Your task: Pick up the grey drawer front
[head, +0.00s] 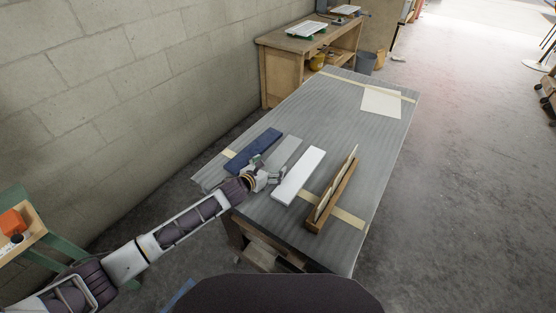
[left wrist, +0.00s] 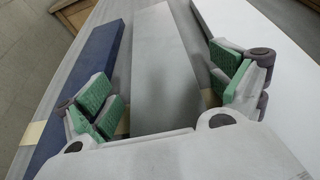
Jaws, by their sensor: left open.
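The grey drawer front (head: 283,153) lies flat on the padded cart (head: 325,108), between a blue board and a white board. It also shows in the left wrist view (left wrist: 161,65), running away from the camera between my fingers. My left gripper (head: 273,179) is at the near end of the grey drawer front. In the left wrist view my left gripper (left wrist: 165,100) is open, with green pads on either side of the grey board and nothing held. I cannot tell if the pads touch it. My right gripper is not in view.
The blue board (head: 254,150) lies close on the left, the white board (head: 298,175) close on the right. A wooden holder (head: 330,200) with an upright pale panel stands further right. A pale sheet (head: 381,102) lies at the far end. A wooden bench (head: 290,60) stands behind.

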